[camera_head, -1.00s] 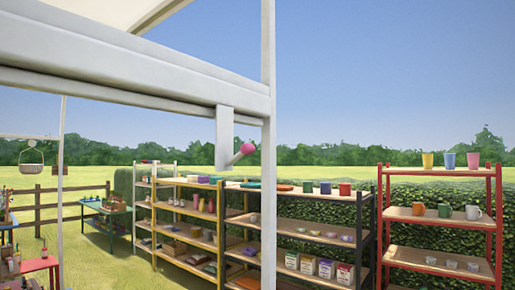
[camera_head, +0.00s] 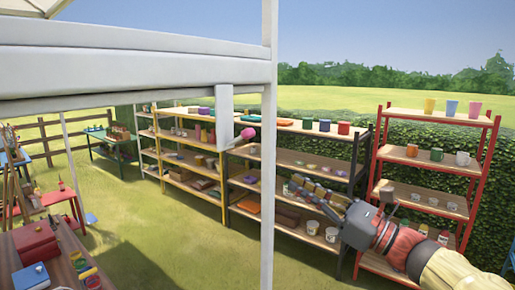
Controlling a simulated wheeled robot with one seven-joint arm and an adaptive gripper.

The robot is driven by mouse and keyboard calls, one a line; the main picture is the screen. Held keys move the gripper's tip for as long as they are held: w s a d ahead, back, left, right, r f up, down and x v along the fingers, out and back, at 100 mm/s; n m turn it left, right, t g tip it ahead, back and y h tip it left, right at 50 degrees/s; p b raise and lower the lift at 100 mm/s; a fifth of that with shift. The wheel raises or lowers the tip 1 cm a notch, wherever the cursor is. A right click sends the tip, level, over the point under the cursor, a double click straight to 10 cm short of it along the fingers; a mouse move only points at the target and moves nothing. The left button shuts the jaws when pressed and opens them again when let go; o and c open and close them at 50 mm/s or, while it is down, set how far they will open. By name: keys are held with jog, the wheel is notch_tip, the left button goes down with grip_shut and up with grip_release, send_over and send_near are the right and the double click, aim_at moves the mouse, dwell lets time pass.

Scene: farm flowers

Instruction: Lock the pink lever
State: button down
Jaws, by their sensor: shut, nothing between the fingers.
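The pink lever (camera_head: 247,133) has a round pink knob on a short grey stem. It sticks out up and to the right from the lower part of a grey bracket (camera_head: 225,117) that hangs from the white canopy beam. My gripper (camera_head: 296,184) reaches in from the lower right, with its fingers pointing up and left. It is shut and empty. In the picture it is below and to the right of the lever, apart from it. The depth between them is hard to tell.
The canopy's white post (camera_head: 268,200) stands just right of the lever, between it and my gripper in the picture. Shelves with pots and boxes line the hedge, including a red rack (camera_head: 435,113). A wooden table (camera_head: 70,250) is at lower left.

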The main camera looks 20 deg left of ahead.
jog(key=p, duration=0.1)
send_near(240, 138)
notch_tip(240, 138, down, 4)
jog(key=w+a, duration=0.1)
jog(key=a, duration=0.1)
jog(key=a+r, duration=0.1)
jog(key=r, duration=0.1)
jog(key=w+a+r+p, duration=0.1)
jog(key=shift+a+r, duration=0.1)
jog(key=shift+r, duration=0.25)
jog(key=shift+r, duration=0.1)
jog(key=shift+r+h+p, duration=0.25)
jog(key=shift+h+p, duration=0.05)
jog(key=shift+p, duration=0.7)
